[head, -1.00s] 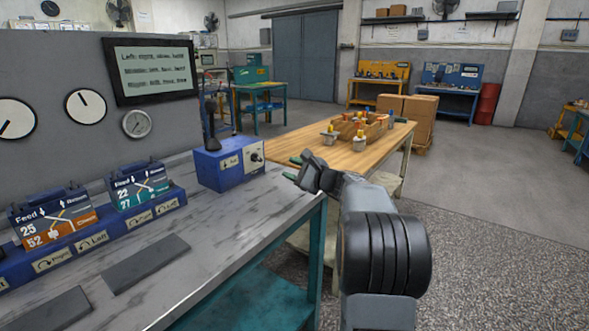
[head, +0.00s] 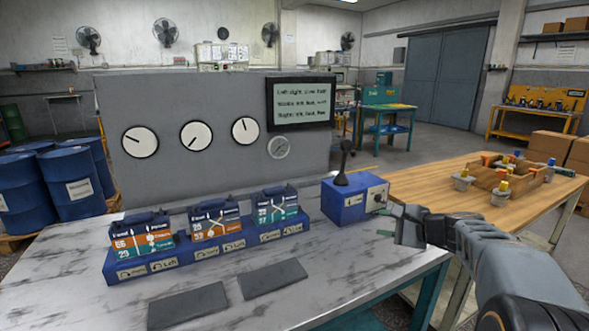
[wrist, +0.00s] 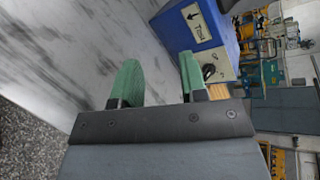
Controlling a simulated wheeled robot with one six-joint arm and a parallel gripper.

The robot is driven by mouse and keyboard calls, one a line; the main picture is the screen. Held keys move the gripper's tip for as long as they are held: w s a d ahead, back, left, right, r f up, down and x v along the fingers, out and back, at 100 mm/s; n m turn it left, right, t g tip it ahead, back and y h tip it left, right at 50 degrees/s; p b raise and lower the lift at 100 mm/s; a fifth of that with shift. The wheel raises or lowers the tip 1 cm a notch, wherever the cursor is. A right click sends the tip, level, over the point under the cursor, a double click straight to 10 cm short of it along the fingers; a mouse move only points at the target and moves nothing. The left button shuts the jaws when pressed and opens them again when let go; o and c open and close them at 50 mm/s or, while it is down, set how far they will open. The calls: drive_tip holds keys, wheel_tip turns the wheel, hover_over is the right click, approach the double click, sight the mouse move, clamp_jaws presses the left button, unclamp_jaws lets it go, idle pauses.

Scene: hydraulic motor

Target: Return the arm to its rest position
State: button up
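My gripper (head: 396,218) is at the right end of the marble-topped bench (head: 90,262), beside the blue control box (head: 345,203) with its black lever and small knob. In the wrist view the gripper's two green fingers (wrist: 160,82) stand apart with nothing between them. The blue control box (wrist: 200,30) shows just beyond the fingertips there; I cannot tell whether they touch it. My arm reaches in from the lower right in the head view.
Two dark pads lie in front. A wooden table (head: 425,182) with a parts crate stands right. Blue drums (head: 70,188) stand left.

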drive_tip(key=s+a+r+n+g+h+p, duration=0.2)
drive_tip(key=s+a+r+n+g+p, duration=0.4)
drive_tip(key=s+a+p, duration=0.4)
drive_tip(key=s+r+n+h+p, duration=0.3)
drive_tip(key=s+n+p, duration=0.2)
drive_tip(key=s, duration=0.1)
drive_tip(key=s+d+r+n+g+h+p, duration=0.1)
drive_tip(key=s+r+n+h+p, duration=0.1)
drive_tip(key=s+n+p, duration=0.3)
drive_tip(key=shift+s+d+r+h+p, duration=0.35)
drive_tip(key=shift+s+h+p, duration=0.35)
drive_tip(key=shift+s, duration=0.45)
